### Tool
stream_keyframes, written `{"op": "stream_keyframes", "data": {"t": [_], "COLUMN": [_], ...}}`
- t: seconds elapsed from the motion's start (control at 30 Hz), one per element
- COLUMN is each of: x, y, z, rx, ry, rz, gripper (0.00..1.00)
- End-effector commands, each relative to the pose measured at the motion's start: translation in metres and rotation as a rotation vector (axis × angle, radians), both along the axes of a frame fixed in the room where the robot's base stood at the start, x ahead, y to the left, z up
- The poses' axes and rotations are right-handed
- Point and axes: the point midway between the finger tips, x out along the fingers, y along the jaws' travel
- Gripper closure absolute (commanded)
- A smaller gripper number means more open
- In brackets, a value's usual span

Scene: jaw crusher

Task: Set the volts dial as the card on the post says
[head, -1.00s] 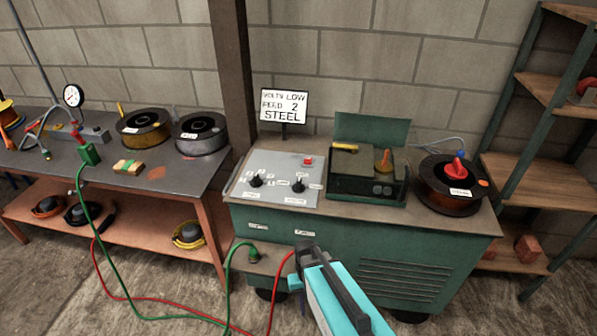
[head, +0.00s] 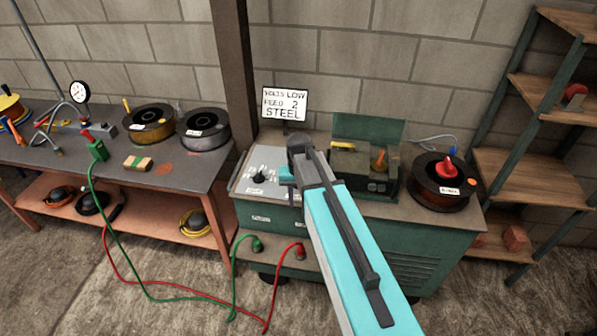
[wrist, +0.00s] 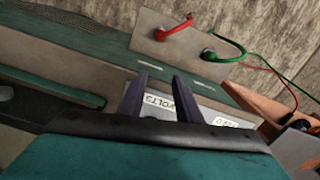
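The white card (head: 285,104) on the post reads VOLTS LOW, FEED 2, STEEL. The grey control panel (head: 240,185) lies on the green machine (head: 262,223) below it. Its left dial (head: 259,177) shows as a black knob with marks around it. The right dial is hidden behind my arm. In the wrist view my gripper (wrist: 158,78) is open, with two dark fingers apart and nothing seen between them. The VOLTS label (wrist: 157,101) lies by the fingers, and the FEED label (wrist: 227,122) is further right. No dial knob is clearly visible there.
An open green-lidded box (head: 372,180) and a dark spool (head: 440,182) stand right of the panel. A red plug (head: 300,251) and a green plug (head: 257,243) sit low on the machine's front. A workbench (head: 60,165) is left, shelves (head: 520,170) right.

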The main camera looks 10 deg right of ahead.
Motion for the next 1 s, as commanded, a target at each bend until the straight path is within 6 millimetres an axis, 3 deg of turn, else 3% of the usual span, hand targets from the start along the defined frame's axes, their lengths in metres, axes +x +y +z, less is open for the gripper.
{"op": "stream_keyframes", "data": {"t": [0.03,0.27,0.5,0.7,1.0], "x": [0.013,0.053,0.098,0.115,0.116], "y": [-0.002,-0.011,-0.022,-0.028,-0.029], "z": [0.005,0.045,0.101,0.131,0.137], "rx": [0.0,0.0,0.001,0.0,0.001], "ry": [0.0,0.0,0.0,0.003,0.004], "rz": [-0.015,-0.084,-0.171,-0.216,-0.224], "gripper": [0.69,0.69,0.69,0.69,0.69]}}
